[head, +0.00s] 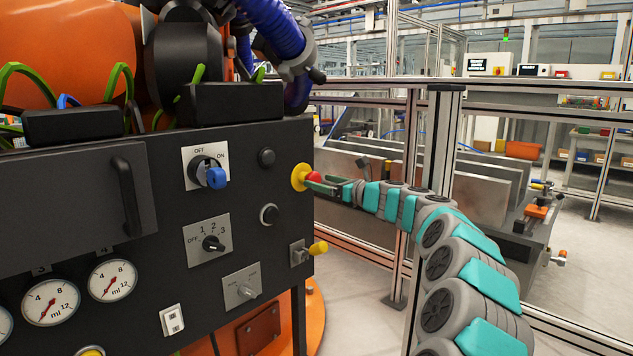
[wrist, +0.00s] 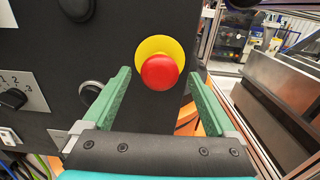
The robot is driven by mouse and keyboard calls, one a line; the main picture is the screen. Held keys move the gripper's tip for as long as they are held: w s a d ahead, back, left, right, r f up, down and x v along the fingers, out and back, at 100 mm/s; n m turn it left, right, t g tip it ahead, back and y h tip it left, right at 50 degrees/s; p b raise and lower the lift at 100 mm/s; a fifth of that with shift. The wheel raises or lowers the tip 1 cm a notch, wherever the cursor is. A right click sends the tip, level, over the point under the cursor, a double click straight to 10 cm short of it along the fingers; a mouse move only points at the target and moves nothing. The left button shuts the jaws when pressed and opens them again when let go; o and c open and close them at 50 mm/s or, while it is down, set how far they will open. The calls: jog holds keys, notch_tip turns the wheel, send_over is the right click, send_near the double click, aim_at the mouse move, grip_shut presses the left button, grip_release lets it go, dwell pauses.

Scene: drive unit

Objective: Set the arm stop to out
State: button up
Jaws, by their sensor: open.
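The arm stop is a red mushroom button (head: 313,177) on a yellow round base (head: 299,178), at the right edge of the dark panel. In the wrist view the red button (wrist: 160,73) is near the upper middle, in front of its yellow base (wrist: 157,47). My gripper (head: 322,184) is right at the button. In the wrist view my gripper (wrist: 160,80) is open, one green finger to the left and one to the right of the button, with gaps on both sides. I cannot tell whether the button is pressed in or out.
A metal frame post (head: 440,140) stands behind my arm. The floor (head: 350,290) below is clear.

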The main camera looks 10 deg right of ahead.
jog(key=shift+v, duration=2.2)
jog(key=s+a+n+g+y+p, duration=0.1)
jog(key=s+a+n+g+y, duration=0.1)
jog(key=s+a+n+g, duration=0.95)
jog(key=s+a+f+n+t+h, duration=0.1)
jog(key=s+a+f+n, duration=0.15)
jog(key=s+a, duration=0.4)
jog(key=s+a+f+n+h, duration=0.1)
jog(key=s+a+f+n, duration=0.2)
jog(key=s, duration=0.6)
jog(key=s+d+f+n+g+h+p, duration=0.1)
jog(key=s+f+n+h, duration=0.15)
jog(key=s, duration=0.45)
jog(key=s+f+n+g+h+p, duration=0.1)
jog(key=s+f+n+g, duration=0.2)
jog(key=s, duration=0.4)
jog(key=s+d+f+n+h, duration=0.2)
jog(key=s+d+f, duration=0.1)
jog(key=s+d, duration=0.2)
jog(key=s+d+f+n+g+h, duration=0.1)
jog(key=s+d+f, duration=0.3)
jog(key=s, duration=0.4)
jog(key=s+d+f+n+g+h, duration=0.1)
jog(key=s+d+f+n+h, duration=0.2)
jog(key=s+d, duration=0.3)
jog(key=shift+s+f+h+p, duration=0.35)
jog(key=shift+s+h, duration=0.2)
jog(key=shift+s, duration=0.25)
